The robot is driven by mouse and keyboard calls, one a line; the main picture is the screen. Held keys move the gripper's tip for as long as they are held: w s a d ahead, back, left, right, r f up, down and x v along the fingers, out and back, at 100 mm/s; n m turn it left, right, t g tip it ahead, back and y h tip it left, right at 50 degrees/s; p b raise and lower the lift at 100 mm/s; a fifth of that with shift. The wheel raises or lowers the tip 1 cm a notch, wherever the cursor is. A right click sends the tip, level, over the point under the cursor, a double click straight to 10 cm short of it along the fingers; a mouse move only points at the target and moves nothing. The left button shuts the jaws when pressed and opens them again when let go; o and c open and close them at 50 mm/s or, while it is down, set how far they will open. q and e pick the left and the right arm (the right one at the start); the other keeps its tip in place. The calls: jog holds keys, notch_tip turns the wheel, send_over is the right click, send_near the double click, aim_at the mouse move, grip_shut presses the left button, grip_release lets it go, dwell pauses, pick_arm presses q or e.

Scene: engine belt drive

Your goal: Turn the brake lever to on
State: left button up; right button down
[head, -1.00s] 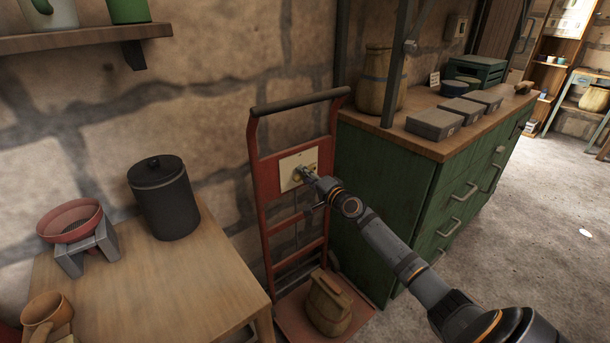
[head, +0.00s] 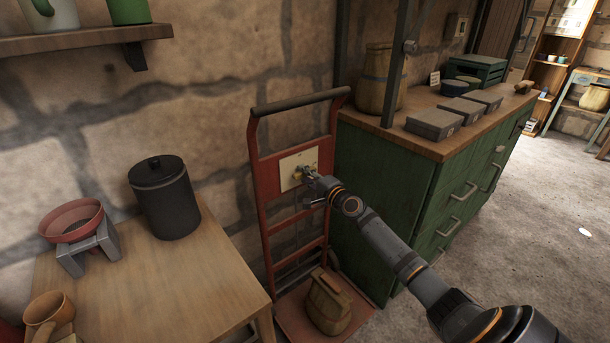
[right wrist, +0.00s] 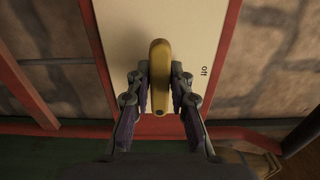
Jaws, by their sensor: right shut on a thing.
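The brake lever (right wrist: 160,75) is a yellow bar on a cream plate (right wrist: 120,22). In the right wrist view it runs up and down the picture, and the word "off" is printed on the plate to its right. The plate also shows in the head view (head: 290,163), fixed to the red upright frame. My right gripper (head: 309,174) is at the plate, with its fingers on both sides of the lever and shut on it. In the head view the gripper hides part of the lever. No "on" mark shows. My left gripper is out of view.
The red hand-truck-like frame (head: 263,200) stands against the stone wall, with a brown jug-like object (head: 327,305) on its base. A green cabinet (head: 385,190) stands close on the right. A wooden table (head: 150,280) with a black canister (head: 165,200) is on the left.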

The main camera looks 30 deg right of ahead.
jog(key=c, duration=1.2)
grip_release()
jog(key=s, duration=0.8)
jog(key=s+d, duration=0.1)
jog(key=s, duration=0.3)
jog(key=shift+f, duration=0.15)
